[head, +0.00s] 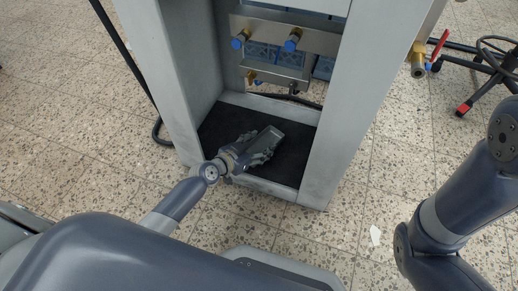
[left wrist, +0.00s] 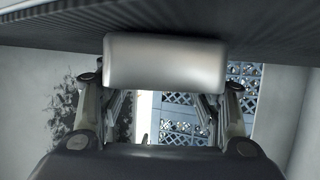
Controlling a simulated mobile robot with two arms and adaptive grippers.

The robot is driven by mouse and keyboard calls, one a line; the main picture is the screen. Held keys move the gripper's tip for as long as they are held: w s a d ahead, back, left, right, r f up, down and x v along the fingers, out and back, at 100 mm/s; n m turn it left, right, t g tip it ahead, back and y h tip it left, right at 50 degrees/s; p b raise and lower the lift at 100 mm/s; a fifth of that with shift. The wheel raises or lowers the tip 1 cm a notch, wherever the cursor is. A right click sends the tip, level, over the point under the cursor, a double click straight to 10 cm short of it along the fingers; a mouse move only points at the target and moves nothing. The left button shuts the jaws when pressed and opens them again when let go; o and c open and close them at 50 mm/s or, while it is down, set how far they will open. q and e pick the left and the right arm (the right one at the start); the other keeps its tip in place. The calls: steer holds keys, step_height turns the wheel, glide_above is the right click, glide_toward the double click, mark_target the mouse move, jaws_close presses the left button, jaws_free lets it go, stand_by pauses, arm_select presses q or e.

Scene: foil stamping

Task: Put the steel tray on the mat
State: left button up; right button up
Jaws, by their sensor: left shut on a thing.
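The steel tray (head: 268,138) is a small grey rectangular piece in the head view. It also shows as a smooth metal face in the left wrist view (left wrist: 164,64). My left gripper (head: 257,149) is shut on the tray, with a finger on either side. The black mat (head: 220,128) covers the floor of the grey cabinet. It fills the top of the left wrist view as a dark ribbed surface (left wrist: 270,38). The tray is over or against the mat; I cannot tell whether they touch. My right gripper is out of view.
The grey cabinet frame (head: 329,150) has side posts and a low front sill around the mat. A dark cable (head: 300,100) runs along the rear. A wheeled stool base (head: 487,65) stands at the far right.

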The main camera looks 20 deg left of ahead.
arm_select(q)
steer(key=shift+f, duration=0.15)
steer(key=o, duration=1.2)
steer(key=shift+c, duration=0.2)
